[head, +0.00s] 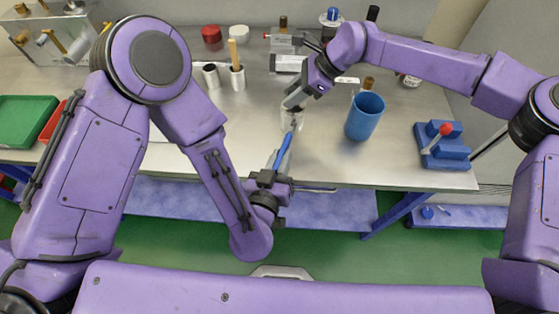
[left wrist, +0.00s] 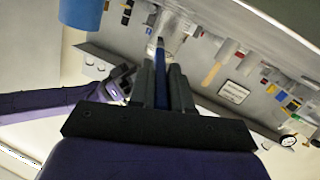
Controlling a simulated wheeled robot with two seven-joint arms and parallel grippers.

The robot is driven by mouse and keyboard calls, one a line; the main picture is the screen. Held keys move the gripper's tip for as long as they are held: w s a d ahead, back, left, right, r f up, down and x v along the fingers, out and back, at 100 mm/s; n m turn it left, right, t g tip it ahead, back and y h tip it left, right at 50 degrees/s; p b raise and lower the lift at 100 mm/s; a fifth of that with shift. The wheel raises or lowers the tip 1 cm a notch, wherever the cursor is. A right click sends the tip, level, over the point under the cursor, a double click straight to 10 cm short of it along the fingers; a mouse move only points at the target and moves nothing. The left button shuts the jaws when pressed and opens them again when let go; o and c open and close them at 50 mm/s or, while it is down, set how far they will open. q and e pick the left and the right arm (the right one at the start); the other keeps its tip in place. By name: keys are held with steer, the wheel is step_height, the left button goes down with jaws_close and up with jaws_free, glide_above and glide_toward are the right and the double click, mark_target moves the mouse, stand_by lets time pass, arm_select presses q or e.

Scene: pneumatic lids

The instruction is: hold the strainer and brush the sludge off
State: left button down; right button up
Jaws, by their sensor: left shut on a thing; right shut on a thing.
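My left gripper (head: 279,166) is shut on a blue brush (head: 286,147), which points up and away toward the strainer. In the left wrist view the brush (left wrist: 161,72) stands between my left gripper's fingers (left wrist: 162,85). My right gripper (head: 295,99) is shut on a pale, see-through strainer (head: 292,114) above the table. The strainer also shows in the left wrist view (left wrist: 172,36), just beyond the brush tip. The tip is close to the strainer; I cannot tell whether they touch. I cannot make out any sludge.
A blue cup (head: 366,117) stands on the metal table (head: 330,158) right of the strainer. White holders (head: 238,78) stand behind to the left, and a blue block with a red-knobbed lever (head: 442,148) at the right. The table's front is mostly clear.

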arm_select(q)
steer(key=shift+f, duration=2.35)
steer(key=shift+a+r, duration=0.15)
steer(key=shift+r, duration=0.8)
steer(key=shift+a+r, duration=0.15)
steer(key=shift+r, duration=0.75)
steer(key=shift+r, duration=0.1)
steer(key=shift+a+r, duration=0.1)
steer(key=shift+r, duration=0.35)
steer(key=shift+f, duration=0.6)
steer(key=shift+f, duration=0.15)
steer(key=shift+f, duration=1.65)
steer(key=shift+a+r, duration=0.15)
steer(key=shift+r, duration=0.8)
steer(key=shift+a+r, duration=0.15)
steer(key=shift+r, duration=0.75)
steer(key=shift+r, duration=0.1)
